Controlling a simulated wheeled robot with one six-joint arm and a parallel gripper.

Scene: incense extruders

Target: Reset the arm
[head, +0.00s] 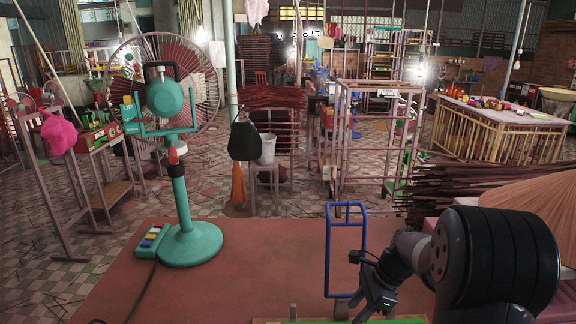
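My gripper (372,300) is at the lower right, in front of my dark arm, low over the near part of the reddish table (260,270). It is small and dark, and its fingertips do not show clearly enough to tell open from shut. A blue rectangular frame (329,250) stands upright just left of my gripper. I cannot tell whether the two touch. I see no thing clearly held. The lower end of the gripper area is close to a green edge (350,321) at the bottom of the picture, mostly cut off.
A teal fan (190,243) with a wide wire cage stands on the table's left, a row of coloured keys (151,238) beside its base. Bundles of dark sticks (460,190) lie behind my arm at right. The table's middle is clear. Racks (375,130) stand beyond.

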